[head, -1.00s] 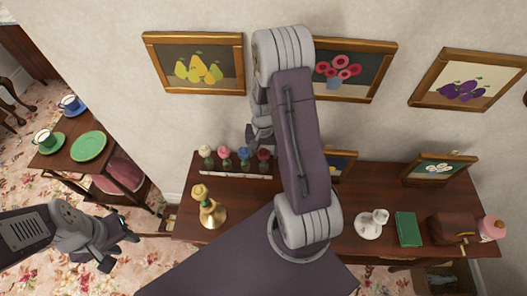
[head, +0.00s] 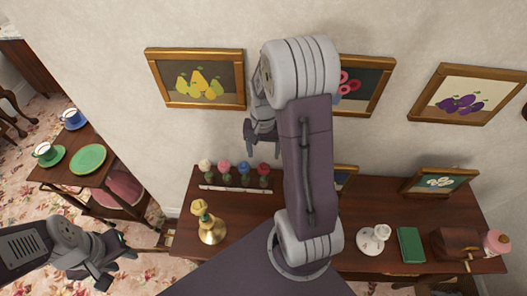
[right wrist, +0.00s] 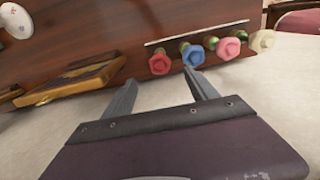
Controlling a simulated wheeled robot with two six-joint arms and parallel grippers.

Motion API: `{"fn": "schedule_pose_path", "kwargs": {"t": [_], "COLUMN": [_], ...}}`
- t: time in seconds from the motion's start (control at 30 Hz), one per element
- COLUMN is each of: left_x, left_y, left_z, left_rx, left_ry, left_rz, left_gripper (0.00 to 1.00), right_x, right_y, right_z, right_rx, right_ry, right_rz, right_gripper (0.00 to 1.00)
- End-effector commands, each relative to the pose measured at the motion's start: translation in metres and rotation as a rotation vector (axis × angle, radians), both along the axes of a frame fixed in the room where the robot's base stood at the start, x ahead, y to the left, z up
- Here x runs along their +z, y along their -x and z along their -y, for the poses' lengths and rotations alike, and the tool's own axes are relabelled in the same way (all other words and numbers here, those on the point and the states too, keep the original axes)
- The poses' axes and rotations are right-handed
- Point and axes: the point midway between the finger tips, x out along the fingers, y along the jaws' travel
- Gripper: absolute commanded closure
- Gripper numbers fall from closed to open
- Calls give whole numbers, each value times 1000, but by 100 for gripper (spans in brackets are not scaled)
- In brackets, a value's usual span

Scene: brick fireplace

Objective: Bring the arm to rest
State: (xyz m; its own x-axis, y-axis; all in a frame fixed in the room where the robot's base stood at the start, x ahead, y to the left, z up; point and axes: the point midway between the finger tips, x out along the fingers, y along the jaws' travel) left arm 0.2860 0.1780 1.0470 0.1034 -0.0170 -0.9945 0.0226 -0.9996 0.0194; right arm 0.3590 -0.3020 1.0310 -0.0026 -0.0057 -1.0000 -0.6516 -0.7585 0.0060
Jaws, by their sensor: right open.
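My right arm rises in front of the wall in the head view, folded at a raised elbow. Its gripper (head: 263,153) hangs pointing down above the row of flowers on the desk, beside the pear picture. In the right wrist view, the right gripper (right wrist: 162,80) has its two fingers apart with nothing between them. My left gripper (head: 118,267) is low at the left of the head view, over the floor, small and partly dark. I cannot tell how far its fingers are apart, and nothing shows in it.
The desk (head: 385,190) holds several colored flowers (head: 243,168), a gold candlestick (head: 209,222), a white jug (head: 376,238), a green book (head: 411,245) and a brown box (head: 456,243). Framed pictures (head: 196,80) hang behind. A side table (head: 66,176) stands left.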

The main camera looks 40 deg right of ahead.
Motion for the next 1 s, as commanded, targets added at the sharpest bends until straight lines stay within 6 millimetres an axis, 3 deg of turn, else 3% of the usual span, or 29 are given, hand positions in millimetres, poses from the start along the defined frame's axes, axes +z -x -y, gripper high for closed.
{"fn": "schedule_pose_path", "kwargs": {"t": [0.3,0.37,0.4,0.47,0.5,0.6,0.73,1.0], "left_x": [0,0,0,0,0,0,0,0], "left_y": [0,0,0,0,0,0,0,0], "left_z": [0,0,0,0,0,0,0,0], "left_rx": [0,0,0,0,0,0,0,0], "left_ry": [0,0,0,0,0,0,0,0], "left_rz": [0,0,0,0,0,0,0,0], "left_gripper": [64,64,64,64,64,64,64,64], "right_x": [0,5,15,28,32,30,15,16], "right_y": [0,-6,-13,-4,10,50,80,73], "right_z": [-1,-11,-25,-61,-85,-121,-124,-124], "right_rx": [3,38,85,188,276,498,651,690], "right_ry": [0,5,13,14,12,7,5,13], "right_rz": [0,14,40,62,75,98,89,107], "right_gripper": [33,33,33,33,33,33,33,33]}}
